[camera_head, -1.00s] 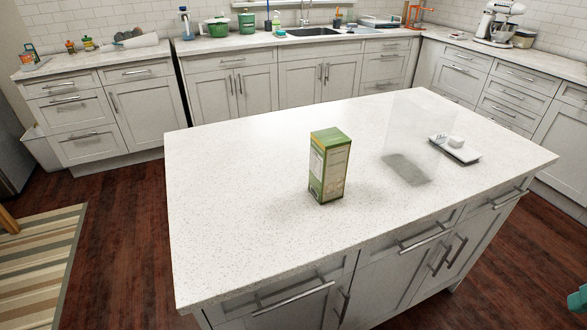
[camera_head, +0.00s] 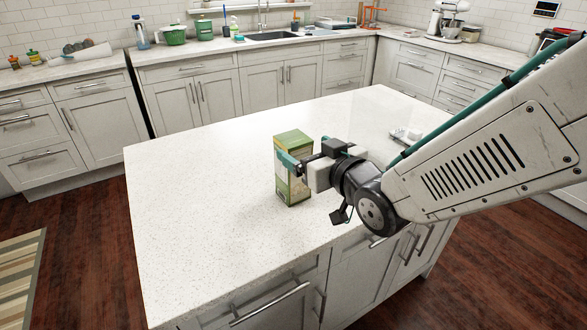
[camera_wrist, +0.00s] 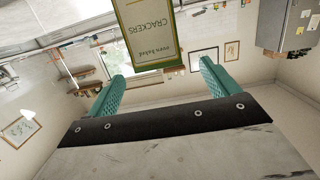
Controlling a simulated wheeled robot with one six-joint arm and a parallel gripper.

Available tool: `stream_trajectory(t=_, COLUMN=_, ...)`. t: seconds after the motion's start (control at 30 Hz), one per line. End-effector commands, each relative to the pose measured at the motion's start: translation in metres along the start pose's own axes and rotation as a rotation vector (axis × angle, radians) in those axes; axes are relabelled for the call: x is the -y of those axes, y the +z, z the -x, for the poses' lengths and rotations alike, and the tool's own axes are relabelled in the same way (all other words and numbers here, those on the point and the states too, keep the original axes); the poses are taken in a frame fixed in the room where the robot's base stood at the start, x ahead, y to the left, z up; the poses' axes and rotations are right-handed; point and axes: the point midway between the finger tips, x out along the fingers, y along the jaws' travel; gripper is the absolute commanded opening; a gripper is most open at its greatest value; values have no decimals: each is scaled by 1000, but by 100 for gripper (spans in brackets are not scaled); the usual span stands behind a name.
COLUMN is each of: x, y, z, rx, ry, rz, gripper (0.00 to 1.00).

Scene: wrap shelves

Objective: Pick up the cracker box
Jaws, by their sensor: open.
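The green and cream cracker box (camera_head: 294,190) stands upright on the white speckled island counter (camera_head: 205,190). In the wrist view the box (camera_wrist: 150,32) appears upside down at the top, with "CRACKERS" readable on its face. My gripper (camera_head: 286,165) reaches in from the right at the box's upper part and hides some of it. In the wrist view the teal fingers of my gripper (camera_wrist: 162,82) are spread apart, with the lower picture edge of the box between their tips or just beyond. I cannot tell whether they touch it.
A small white dish (camera_head: 405,135) stands on the island to the right, partly behind my arm. The counter left of the box is clear. Drawer handles (camera_head: 270,304) stick out from the island's front. Back counters hold a sink (camera_head: 272,36), pots and a mixer (camera_head: 447,20).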

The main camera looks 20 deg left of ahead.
Motion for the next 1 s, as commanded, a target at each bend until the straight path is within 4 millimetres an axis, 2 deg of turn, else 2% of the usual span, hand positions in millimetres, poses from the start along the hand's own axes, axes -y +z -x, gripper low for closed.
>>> stream_trajectory(t=0.47, x=-1, y=2, z=-62, rx=3, ry=2, rz=1, gripper=87)
stream_trajectory(t=0.77, x=-1, y=1, z=-68, rx=2, ry=3, rz=0, gripper=87)
stream_trajectory(t=0.87, x=-1, y=1, z=-68, rx=2, ry=3, rz=0, gripper=62)
stream_trajectory(t=1.0, x=-1, y=1, z=-68, rx=2, ry=3, rz=0, gripper=23)
